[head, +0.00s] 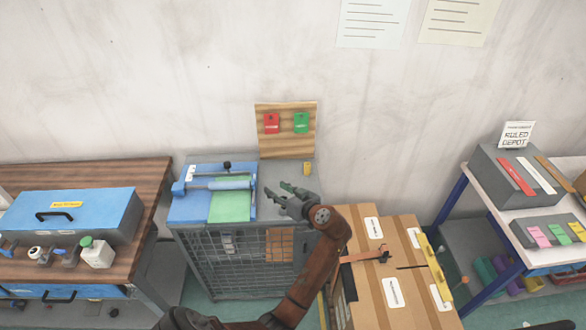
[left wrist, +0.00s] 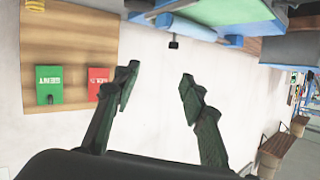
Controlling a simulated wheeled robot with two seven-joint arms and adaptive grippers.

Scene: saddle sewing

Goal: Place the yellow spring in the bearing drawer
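A small yellow cylinder, which looks like the yellow spring (head: 307,168), stands on the grey cabinet top (head: 268,172) near its back right corner. A yellow ribbed piece (left wrist: 35,5) shows at the top left edge of the left wrist view. My left gripper (head: 274,190) is open and empty above the cabinet's front, in front and left of the yellow cylinder. Its two fingers are apart in the left wrist view (left wrist: 160,72). A blue drawer front (head: 60,294) with a dark handle is under the left wooden table; I cannot tell whether it is the bearing drawer.
A blue press (head: 220,184) with a green sheet stands left of my gripper. A wooden board (head: 286,130) with red and green tags stands behind. Cardboard boxes (head: 405,290) are at the right front. A blue case (head: 75,212) sits on the left table.

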